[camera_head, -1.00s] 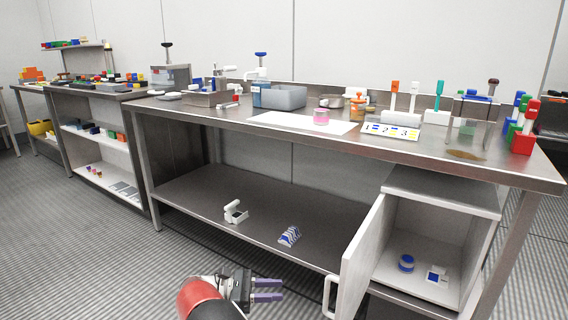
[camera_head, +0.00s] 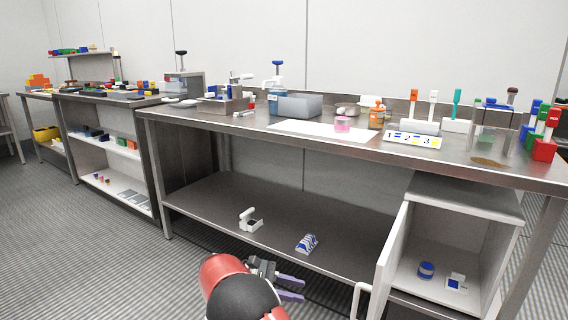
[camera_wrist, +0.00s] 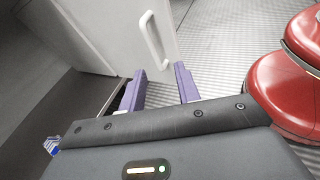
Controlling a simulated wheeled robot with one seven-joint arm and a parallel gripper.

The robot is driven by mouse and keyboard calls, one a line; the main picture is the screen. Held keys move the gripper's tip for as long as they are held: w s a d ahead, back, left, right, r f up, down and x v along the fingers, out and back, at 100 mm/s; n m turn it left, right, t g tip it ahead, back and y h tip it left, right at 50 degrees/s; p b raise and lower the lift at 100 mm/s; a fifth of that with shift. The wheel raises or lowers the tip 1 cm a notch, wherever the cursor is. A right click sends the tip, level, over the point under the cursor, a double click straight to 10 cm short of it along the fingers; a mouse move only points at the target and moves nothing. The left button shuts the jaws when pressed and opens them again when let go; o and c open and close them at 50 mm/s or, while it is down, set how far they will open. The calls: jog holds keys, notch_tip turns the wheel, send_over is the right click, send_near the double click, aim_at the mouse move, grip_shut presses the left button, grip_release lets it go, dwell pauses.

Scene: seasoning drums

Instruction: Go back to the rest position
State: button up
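My gripper (camera_head: 290,288) is low in front of the steel workbench, near the open cabinet door, with its two purple fingers apart. In the wrist view my gripper (camera_wrist: 160,88) shows the same two fingers spread with nothing between them. The white cabinet door (camera_wrist: 90,30) with its handle (camera_wrist: 155,40) is just beyond the fingertips, and I cannot tell whether they touch it. In the head view the door (camera_head: 393,262) stands open.
The cabinet (camera_head: 462,215) holds a blue-and-white jar (camera_head: 426,270) and a small white-and-blue item (camera_head: 456,283). The lower shelf (camera_head: 210,205) bears a white item (camera_head: 250,220) and a striped item (camera_head: 307,243). The workbench top (camera_head: 225,122) is crowded. The floor at left is clear.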

jog(key=s+d+r+m+y, duration=0.7)
jog(key=s+d+r+y, duration=0.25)
jog(key=s+d, duration=0.2)
jog(key=s+r+m+t+y, duration=0.1)
jog(key=s+m+t+y, duration=0.1)
jog(key=s, duration=0.6)
jog(key=s+d+r+m+t+y, duration=0.1)
jog(key=s+r+m+t+y, duration=0.1)
jog(key=s+m, duration=0.5)
jog(key=s+t+y, duration=0.1)
jog(key=s+t, duration=0.1)
jog(key=shift+s+d+r+t+y, duration=0.2)
jog(key=shift+s+d+t+y, duration=0.05)
jog(key=shift+d+t+y, duration=0.1)
